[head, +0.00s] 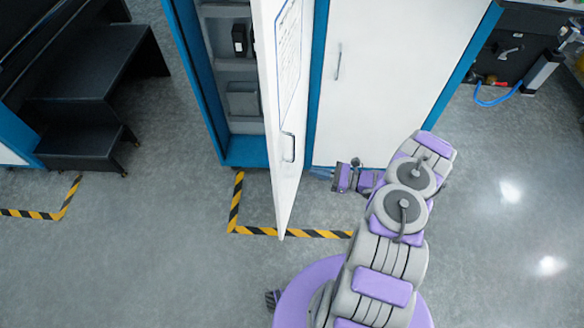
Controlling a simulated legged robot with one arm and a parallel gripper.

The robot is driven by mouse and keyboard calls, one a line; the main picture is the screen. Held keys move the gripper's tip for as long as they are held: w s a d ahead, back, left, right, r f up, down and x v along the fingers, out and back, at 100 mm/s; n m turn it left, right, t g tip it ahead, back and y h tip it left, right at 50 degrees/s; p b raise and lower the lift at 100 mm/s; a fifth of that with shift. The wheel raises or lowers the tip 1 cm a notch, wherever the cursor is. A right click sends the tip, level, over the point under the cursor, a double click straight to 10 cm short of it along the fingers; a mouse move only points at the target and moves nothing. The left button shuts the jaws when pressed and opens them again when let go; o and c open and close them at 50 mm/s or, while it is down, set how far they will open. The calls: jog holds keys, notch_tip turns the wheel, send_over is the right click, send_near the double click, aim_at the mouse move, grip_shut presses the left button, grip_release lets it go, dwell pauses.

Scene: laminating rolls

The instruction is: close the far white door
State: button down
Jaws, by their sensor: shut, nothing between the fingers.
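A white door (285,115) on the left half of the blue cabinet stands wide open, swung out toward me and seen nearly edge-on. It has a metal handle (289,147) and a printed sheet (288,48) on its right-hand face. The other white door (392,75), on the right, is shut and has its own handle (338,62). My gripper (338,177) is shut and empty. It is low in front of the shut door's bottom edge, to the right of the open door. A small gap shows between it and the open door; whether they touch in depth I cannot tell.
Grey cabinet shelves (243,98) show behind the open door. Yellow-black floor tape (262,231) runs under the door. Dark steps (95,95) stand at the left. A bench with tools and a blue hose (497,101) is at upper right. The floor between steps and cabinet is clear.

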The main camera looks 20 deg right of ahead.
aim_at(284, 165)
jog(key=b+x, duration=0.2)
jog(key=x, duration=0.6)
jog(key=shift+w+a, duration=0.25)
jog(key=shift+a, duration=0.2)
jog(key=shift+d, duration=0.1)
